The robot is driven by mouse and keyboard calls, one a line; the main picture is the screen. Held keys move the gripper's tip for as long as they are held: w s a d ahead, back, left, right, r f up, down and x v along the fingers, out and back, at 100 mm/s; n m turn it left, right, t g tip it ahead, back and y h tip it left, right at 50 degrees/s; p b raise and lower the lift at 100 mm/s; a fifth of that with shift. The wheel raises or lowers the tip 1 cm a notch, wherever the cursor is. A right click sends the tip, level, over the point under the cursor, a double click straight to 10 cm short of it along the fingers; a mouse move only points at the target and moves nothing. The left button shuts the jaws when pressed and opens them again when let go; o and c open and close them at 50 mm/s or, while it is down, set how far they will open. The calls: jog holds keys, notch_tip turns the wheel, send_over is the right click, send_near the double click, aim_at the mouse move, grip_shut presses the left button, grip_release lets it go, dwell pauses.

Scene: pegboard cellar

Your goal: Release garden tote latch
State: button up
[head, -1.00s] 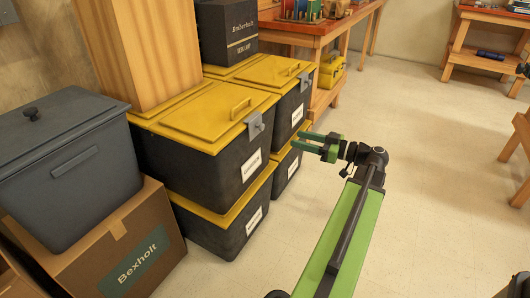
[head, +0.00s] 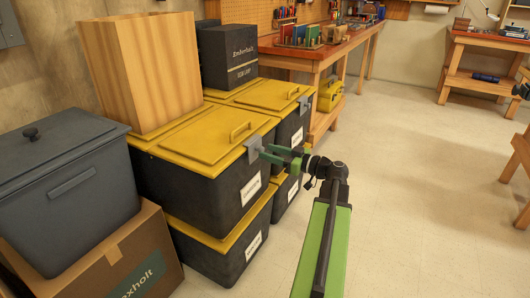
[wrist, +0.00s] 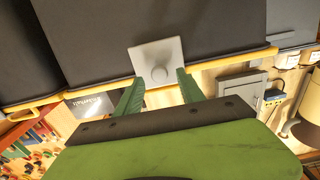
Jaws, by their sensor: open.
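The garden tote is a black bin with a yellow lid (head: 205,140), on top of another such bin at the left of the head view. Its latch (head: 254,148) is a grey plate at the lid's front edge. In the wrist view the latch (wrist: 158,52) shows a round knob. My gripper (head: 275,155) is at the latch, its green fingers pointing left toward it. In the wrist view the open fingers (wrist: 160,88) lie either side of the latch's knob end. I cannot tell whether they touch it; nothing is held.
A second yellow-lidded tote stack (head: 290,125) stands just behind. A wooden box (head: 142,70) rests on the tote's lid. A grey lidded bin (head: 65,190) sits on a cardboard box (head: 125,265) at left. A workbench (head: 320,50) is behind.

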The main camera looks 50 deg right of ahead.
aim_at(256, 150)
jog(key=shift+x, duration=1.1)
grip_shut()
dwell(0.5)
